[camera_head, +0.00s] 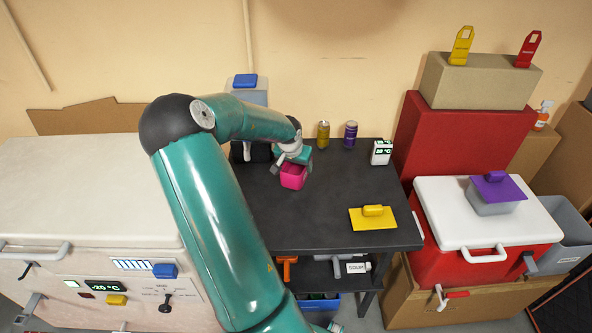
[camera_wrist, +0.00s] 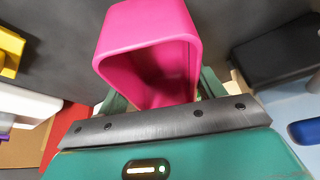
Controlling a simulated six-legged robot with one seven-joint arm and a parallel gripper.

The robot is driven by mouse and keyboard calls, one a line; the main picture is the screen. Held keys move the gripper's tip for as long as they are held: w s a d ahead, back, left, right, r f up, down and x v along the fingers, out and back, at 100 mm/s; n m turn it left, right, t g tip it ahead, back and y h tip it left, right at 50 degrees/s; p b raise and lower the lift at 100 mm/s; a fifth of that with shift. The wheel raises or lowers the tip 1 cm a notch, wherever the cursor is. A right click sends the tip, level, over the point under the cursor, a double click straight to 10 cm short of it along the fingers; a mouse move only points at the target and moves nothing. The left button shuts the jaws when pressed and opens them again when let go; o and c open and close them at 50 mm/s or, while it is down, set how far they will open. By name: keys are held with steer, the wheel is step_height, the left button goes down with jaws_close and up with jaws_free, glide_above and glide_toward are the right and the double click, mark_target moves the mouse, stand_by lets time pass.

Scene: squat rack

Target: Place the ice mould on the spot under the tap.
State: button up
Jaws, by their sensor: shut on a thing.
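A pink open-topped box (camera_head: 293,178), which I take for the ice mould, is in my gripper (camera_head: 292,160) over the black table (camera_head: 325,205). The wrist view shows the pink box (camera_wrist: 145,30) close up, with its hollow side facing the camera and my gripper (camera_wrist: 163,92) shut on it. I cannot tell whether it touches the table. A grey dispenser (camera_head: 251,95) with a blue top stands behind the table's left part. A black block (camera_head: 250,151) sits at its foot, left of the pink box. The tap and the spot under it are not clearly visible; my arm hides part of that area.
A yellow lid (camera_head: 372,218) lies on the table's right part. Two cans, gold (camera_head: 323,134) and purple (camera_head: 350,134), and a white display box (camera_head: 381,152) stand at the back. A white freezer (camera_head: 80,200) is left; a red cooler (camera_head: 480,225) is right.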

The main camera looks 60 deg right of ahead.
steer(key=a+r, duration=0.1)
steer(key=s+a+r, duration=0.1)
steer(key=r, duration=0.2)
steer(key=shift+s+a, duration=0.3)
steer(key=shift+a, duration=0.1)
steer(key=s+a+r, duration=0.3)
steer(key=s+a, duration=0.1)
steer(key=a, duration=0.3)
steer(key=shift+s+a+r, duration=0.2)
steer(key=shift+s+r, duration=0.15)
steer(key=shift+s, duration=0.05)
